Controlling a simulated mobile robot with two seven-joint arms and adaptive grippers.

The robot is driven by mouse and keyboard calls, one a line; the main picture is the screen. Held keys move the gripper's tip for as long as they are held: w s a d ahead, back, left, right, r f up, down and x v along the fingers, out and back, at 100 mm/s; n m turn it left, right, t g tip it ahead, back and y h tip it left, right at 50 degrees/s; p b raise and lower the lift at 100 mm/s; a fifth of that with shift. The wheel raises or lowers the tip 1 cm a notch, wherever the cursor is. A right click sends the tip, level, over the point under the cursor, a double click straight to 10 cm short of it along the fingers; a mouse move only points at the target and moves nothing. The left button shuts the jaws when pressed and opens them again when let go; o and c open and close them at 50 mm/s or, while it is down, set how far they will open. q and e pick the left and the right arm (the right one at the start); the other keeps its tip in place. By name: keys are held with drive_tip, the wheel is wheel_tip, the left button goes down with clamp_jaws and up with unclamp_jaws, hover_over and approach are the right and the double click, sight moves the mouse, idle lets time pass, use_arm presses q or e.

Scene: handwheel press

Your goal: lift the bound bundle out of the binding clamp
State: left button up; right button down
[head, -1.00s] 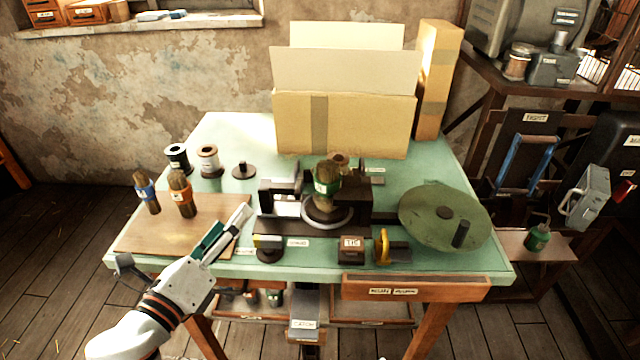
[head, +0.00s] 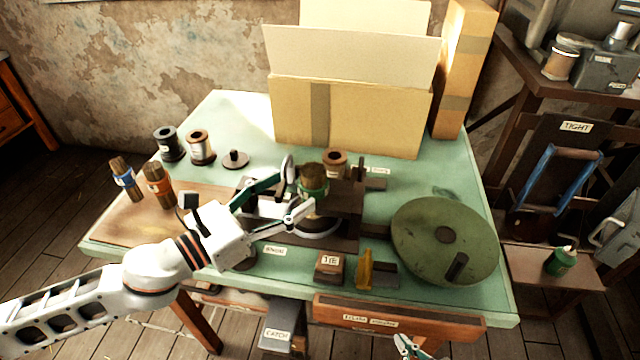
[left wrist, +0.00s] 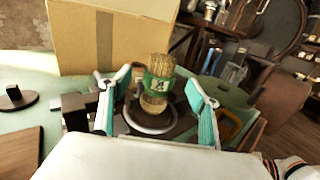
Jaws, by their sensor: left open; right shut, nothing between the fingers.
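The bound bundle (head: 313,183), brown with a green band, stands upright in the binding clamp (head: 345,205) at the middle of the table. In the left wrist view the bundle (left wrist: 157,88) shows its green label band and rises from a pale ring (left wrist: 150,122). My left gripper (head: 296,192) is open, with one finger on each side of the bundle; in the left wrist view its fingers (left wrist: 158,100) flank it with gaps visible. Whether either finger touches it cannot be told. My right gripper (head: 408,345) shows only partly at the bottom edge, below the drawer, away from the bundle.
A large green handwheel (head: 445,240) lies at the right, a TIE block (head: 329,266) in front. A cardboard box (head: 350,120) stands behind the clamp.

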sight(303, 184)
use_arm(q)
drive_tip(key=x, duration=0.7)
drive_tip(key=shift+s+r+p, duration=0.1)
drive_tip(key=shift+p, duration=0.2)
drive_tip(key=c, duration=1.4)
